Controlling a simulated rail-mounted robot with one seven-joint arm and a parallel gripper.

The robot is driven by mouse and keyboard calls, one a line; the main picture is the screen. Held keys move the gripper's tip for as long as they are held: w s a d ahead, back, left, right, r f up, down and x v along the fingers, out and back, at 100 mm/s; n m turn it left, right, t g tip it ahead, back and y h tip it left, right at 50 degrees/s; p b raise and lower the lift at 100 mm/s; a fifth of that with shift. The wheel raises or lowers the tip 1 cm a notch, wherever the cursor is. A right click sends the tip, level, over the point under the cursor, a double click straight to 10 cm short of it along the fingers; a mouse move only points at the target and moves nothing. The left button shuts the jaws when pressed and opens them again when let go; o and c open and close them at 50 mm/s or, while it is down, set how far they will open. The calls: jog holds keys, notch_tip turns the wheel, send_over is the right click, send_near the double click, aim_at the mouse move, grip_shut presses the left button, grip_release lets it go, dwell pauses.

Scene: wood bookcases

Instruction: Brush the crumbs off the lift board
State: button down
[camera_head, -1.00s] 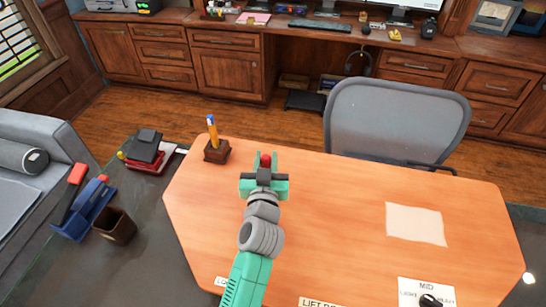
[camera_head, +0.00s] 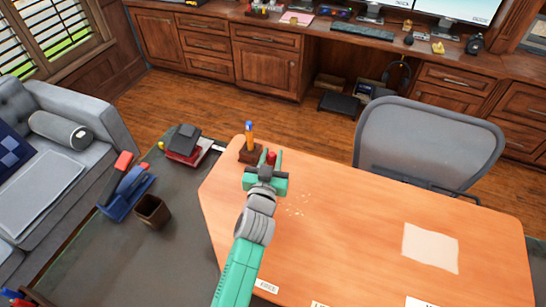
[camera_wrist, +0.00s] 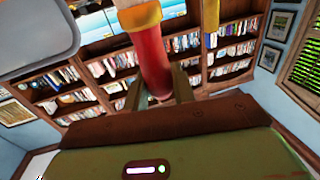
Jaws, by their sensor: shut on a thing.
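The lift board (camera_head: 350,230) is the orange wooden top of the desk-like table. My gripper (camera_head: 268,165) is over the board's far left part, shut on a red-handled tool (camera_head: 271,157). In the wrist view the red handle (camera_wrist: 151,62) with an orange-yellow band stands between my fingers (camera_wrist: 158,92). Its far end leaves the top of that picture, so I cannot see any bristles.
A wooden block (camera_head: 246,156) with a blue-and-orange pencil stands close behind my gripper. A pale sheet (camera_head: 430,247) lies on the board's right. A grey chair (camera_head: 428,145) stands at the far edge. A brown cup (camera_head: 152,210) and a blue holder (camera_head: 128,195) stand left.

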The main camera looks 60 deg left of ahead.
jog(key=shift+r+p, duration=2.1)
jog(key=shift+r, duration=0.65)
jog(key=shift+d+f, duration=0.1)
